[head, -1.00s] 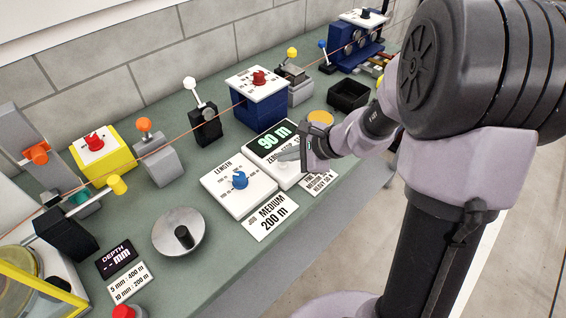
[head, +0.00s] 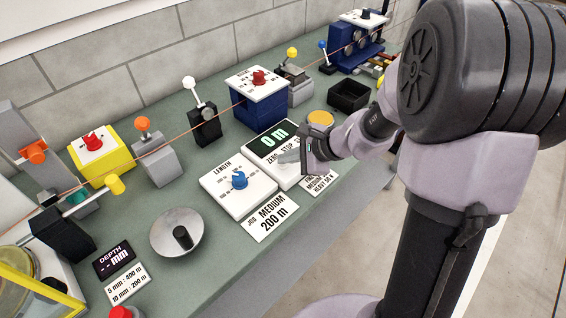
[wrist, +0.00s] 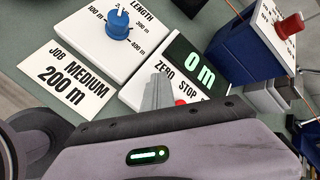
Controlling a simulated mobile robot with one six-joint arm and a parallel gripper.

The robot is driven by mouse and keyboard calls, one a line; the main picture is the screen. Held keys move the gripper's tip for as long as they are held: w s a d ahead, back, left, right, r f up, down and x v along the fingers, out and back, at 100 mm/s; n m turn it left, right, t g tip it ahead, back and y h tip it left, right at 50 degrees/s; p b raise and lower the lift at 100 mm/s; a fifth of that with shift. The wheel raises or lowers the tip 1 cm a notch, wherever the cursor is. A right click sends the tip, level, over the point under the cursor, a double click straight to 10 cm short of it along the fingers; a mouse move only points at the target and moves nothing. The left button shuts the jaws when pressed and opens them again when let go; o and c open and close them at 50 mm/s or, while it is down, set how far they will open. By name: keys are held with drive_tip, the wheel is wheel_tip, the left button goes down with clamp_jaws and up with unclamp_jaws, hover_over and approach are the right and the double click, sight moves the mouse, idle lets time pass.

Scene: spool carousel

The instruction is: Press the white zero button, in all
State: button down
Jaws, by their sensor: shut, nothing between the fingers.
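The counter box with the ZERO and STOP labels (head: 290,182) stands on the green bench. Its dark display (head: 270,139) reads "0 m", and the same reading shows in the wrist view (wrist: 200,67). My gripper (head: 287,157) is shut and empty, with its fingertips over the box face by the ZERO label. In the wrist view the closed fingers (wrist: 158,92) stand just below the word ZERO. The white zero button is hidden behind the fingers, so contact cannot be told. A red button (wrist: 180,102) shows partly under STOP, right beside the fingers.
The LENGTH box with a blue knob (head: 238,180) sits left of the counter box. A card reading "JOB MEDIUM 200 m" (head: 270,218) lies in front. Behind are a blue box with a red knob (head: 258,78) and an open black bin (head: 348,95).

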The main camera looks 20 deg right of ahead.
sight(286, 167)
drive_tip(key=shift+r+p, duration=0.65)
drive_tip(key=shift+r, duration=0.25)
drive_tip(key=shift+r, duration=0.1)
wheel_tip(286, 167, up, 5)
drive_tip(key=p, duration=0.4)
idle(0.4)
